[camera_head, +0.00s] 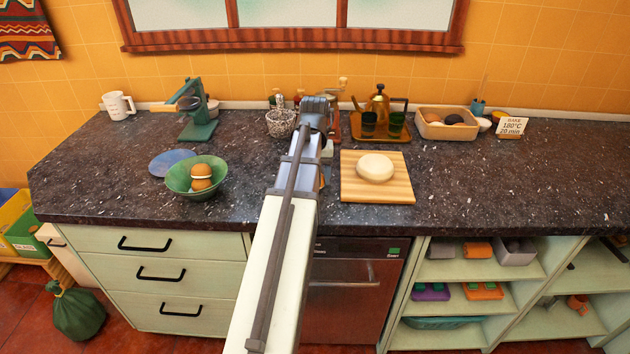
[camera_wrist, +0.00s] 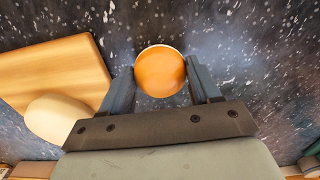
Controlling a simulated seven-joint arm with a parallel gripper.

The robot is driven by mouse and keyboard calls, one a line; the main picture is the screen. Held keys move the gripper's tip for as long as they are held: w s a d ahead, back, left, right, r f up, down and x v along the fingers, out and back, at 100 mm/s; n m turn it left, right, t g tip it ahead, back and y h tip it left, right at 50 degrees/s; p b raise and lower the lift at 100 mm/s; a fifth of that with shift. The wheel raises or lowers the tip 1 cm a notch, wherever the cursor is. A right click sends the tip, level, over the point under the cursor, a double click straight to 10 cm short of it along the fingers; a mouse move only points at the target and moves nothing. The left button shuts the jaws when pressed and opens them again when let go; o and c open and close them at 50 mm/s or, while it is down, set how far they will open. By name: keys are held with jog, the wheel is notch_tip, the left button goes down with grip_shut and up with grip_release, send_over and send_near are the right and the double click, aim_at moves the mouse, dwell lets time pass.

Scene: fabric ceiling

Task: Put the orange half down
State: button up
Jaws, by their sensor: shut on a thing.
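The orange half (camera_wrist: 160,72) shows in the wrist view as a round orange dome with a thin pale rim. My gripper (camera_wrist: 160,80) is shut on it, one finger at each side. Dark speckled countertop (camera_wrist: 230,40) lies behind it; I cannot tell whether the orange half touches it. In the head view my arm hides the gripper and the orange half, just left of the wooden board (camera_head: 350,188). A pale round dough-like piece (camera_head: 375,167) rests on that board. The board (camera_wrist: 45,75) and pale piece (camera_wrist: 60,118) also show in the wrist view.
A green bowl (camera_head: 177,183) holding orange-brown rounded pieces stands left of my arm, by a blue plate (camera_head: 166,161). A green press (camera_head: 197,125), speckled pot (camera_head: 281,124), tray (camera_head: 362,133) and wooden box (camera_head: 428,130) stand behind. The counter right of the board is clear.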

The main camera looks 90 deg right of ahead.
jog(key=shift+f, duration=0.95)
jog(key=shift+f, duration=0.15)
jog(key=o, duration=1.1)
jog(key=shift+c, duration=0.2)
notch_tip(320, 180, up, 11)
jog(key=shift+r, duration=0.1)
jog(key=shift+o, duration=0.4)
jog(key=shift+r, duration=0.55)
